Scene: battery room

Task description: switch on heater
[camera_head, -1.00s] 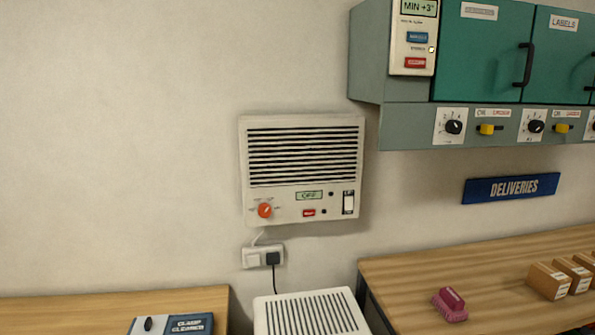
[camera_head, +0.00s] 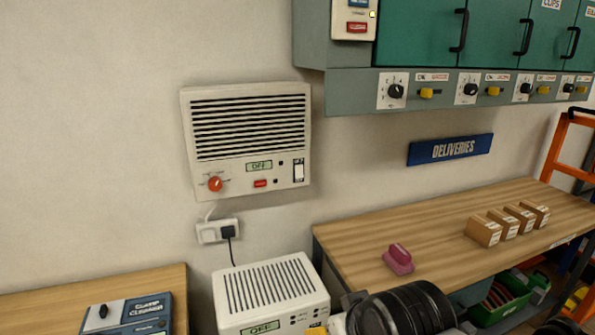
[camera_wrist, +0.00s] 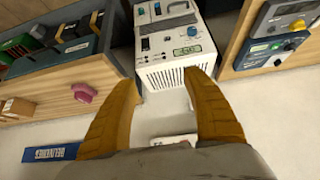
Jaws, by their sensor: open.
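A white wall-mounted unit with a slatted grille, which looks like the heater (camera_head: 248,172), hangs on the wall in the head view. Its display (camera_head: 259,166) reads OFF. Below the grille it has a red-orange knob (camera_head: 215,184), a small red button (camera_head: 260,184) and a white rocker switch (camera_head: 298,171). A second white slatted unit (camera_head: 268,287) stands below, its display (camera_head: 262,328) also seeming to read OFF. That lower unit shows between my fingers in the wrist view (camera_wrist: 172,45). My gripper (camera_wrist: 160,82) is open and empty, apart from it.
A socket (camera_head: 218,231) with a black plug sits under the wall unit. A wooden bench (camera_head: 440,240) at right holds a pink block (camera_head: 398,259) and several small boxes (camera_head: 484,231). Teal cabinets (camera_head: 420,35) overhang at upper right. A clamp-cleaner box (camera_head: 140,315) lies at lower left.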

